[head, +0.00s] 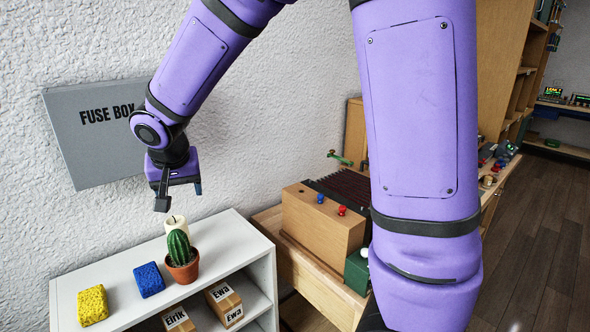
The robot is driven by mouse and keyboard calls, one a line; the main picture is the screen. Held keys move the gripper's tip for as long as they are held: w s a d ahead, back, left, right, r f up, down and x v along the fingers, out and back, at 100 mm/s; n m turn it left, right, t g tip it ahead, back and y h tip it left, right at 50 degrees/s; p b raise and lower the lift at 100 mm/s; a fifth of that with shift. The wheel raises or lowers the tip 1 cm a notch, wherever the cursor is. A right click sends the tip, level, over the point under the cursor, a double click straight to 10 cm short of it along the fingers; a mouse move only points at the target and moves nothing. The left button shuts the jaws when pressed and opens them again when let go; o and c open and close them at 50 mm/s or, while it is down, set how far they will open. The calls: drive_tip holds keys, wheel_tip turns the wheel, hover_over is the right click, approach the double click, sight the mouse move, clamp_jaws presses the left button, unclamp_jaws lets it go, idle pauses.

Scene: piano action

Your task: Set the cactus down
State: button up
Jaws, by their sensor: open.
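The cactus (179,247) is green and stands upright in a terracotta pot (183,270) on top of the white shelf unit (238,250), near its right part. A gap shows between the fingers and the cactus. The pot appears to rest on the shelf top.
A blue sponge (149,280) and a yellow sponge (92,305) lie to the left. Labelled boxes (224,304) sit on the shelf below. A grey fuse box (95,130) hangs on the wall.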

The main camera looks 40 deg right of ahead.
drive_tip(key=s+d+r+n, duration=0.1)
drive_tip(key=s+d+r, duration=0.75)
drive_tip(key=s, duration=0.35)
drive_tip(key=s+d+r+n+t+y, duration=0.1)
drive_tip(key=s+d+r+n, duration=0.1)
drive_tip(key=s, duration=1.3)
drive_tip(key=shift+d+n+y, duration=0.25)
drive_tip(key=shift+n+y, duration=0.05)
drive_tip(key=shift+n, duration=0.2)
drive_tip(key=shift+w+r, duration=0.1)
drive_tip(key=shift+c, duration=0.5)
